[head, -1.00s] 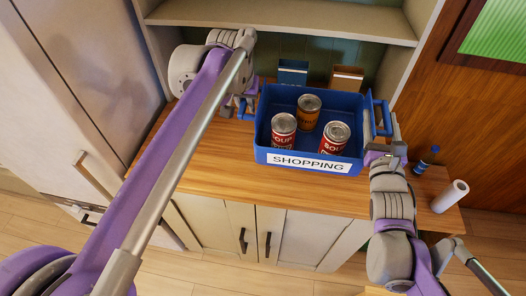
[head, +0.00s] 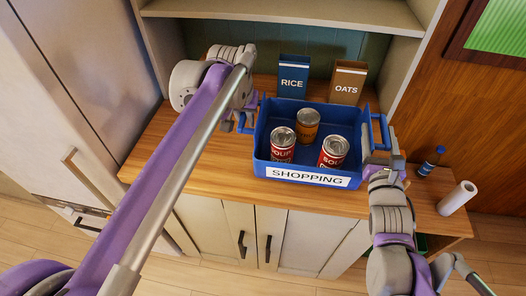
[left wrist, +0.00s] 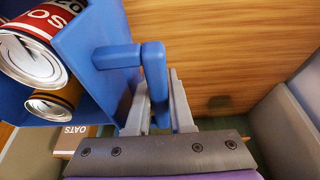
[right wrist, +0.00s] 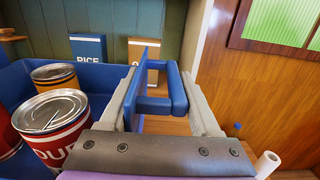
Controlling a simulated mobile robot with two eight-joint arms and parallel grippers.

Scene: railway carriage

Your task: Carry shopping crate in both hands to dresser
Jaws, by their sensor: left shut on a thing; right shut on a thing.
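The blue shopping crate (head: 268,168) is in the middle of the head view, over the wooden dresser top (head: 180,165). It holds two red soup cans (head: 282,148) and a yellow-orange can (head: 307,124). I cannot tell whether its base touches the wood. My left gripper (head: 247,122) is shut on the crate's left handle, which shows in the left wrist view (left wrist: 155,80). My right gripper (head: 378,150) is shut on the right handle, which shows in the right wrist view (right wrist: 178,90). The crate looks about level.
A blue rice box (head: 293,78) and a brown oats box (head: 347,82) stand behind the crate. A blue bottle (head: 431,161) and a white paper roll (head: 457,197) stand to the right. A shelf (head: 280,22) hangs above. A tall pale cabinet (head: 85,75) is at left.

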